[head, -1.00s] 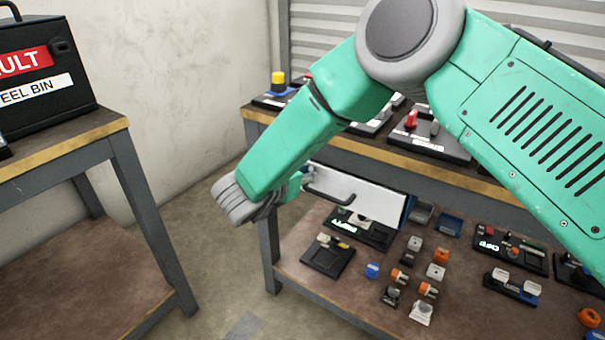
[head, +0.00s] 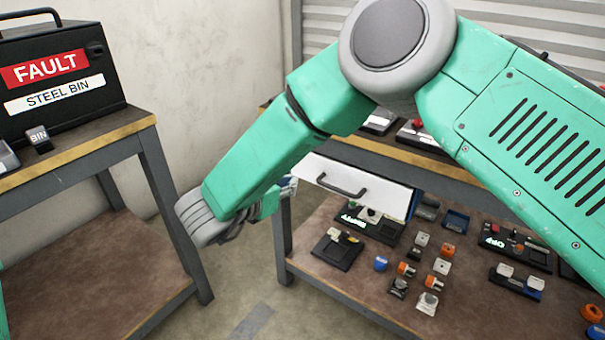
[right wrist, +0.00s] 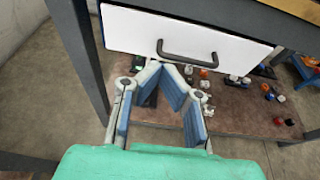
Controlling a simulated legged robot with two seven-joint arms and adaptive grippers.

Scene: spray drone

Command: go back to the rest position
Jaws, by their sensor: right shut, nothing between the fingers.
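My right arm reaches across the head view from the right and bends down to the left. My right gripper (head: 288,187) is partly hidden behind its own wrist, in front of the left end of the white drawer front (head: 350,180). In the right wrist view the gripper (right wrist: 160,68) is shut, with its blue-padded fingertips together and nothing between them. The drawer's dark handle (right wrist: 187,55) is just beyond the fingertips; I cannot tell the exact gap. My left gripper is not in view; only a green sliver shows at the left edge.
The workbench's lower shelf (head: 345,290) holds several small blocks and dark trays. At left, a second table (head: 75,150) bears a black steel bin (head: 60,115) labelled FAULT. Bare floor (head: 240,275) lies between them. A pale wall and shutter stand behind.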

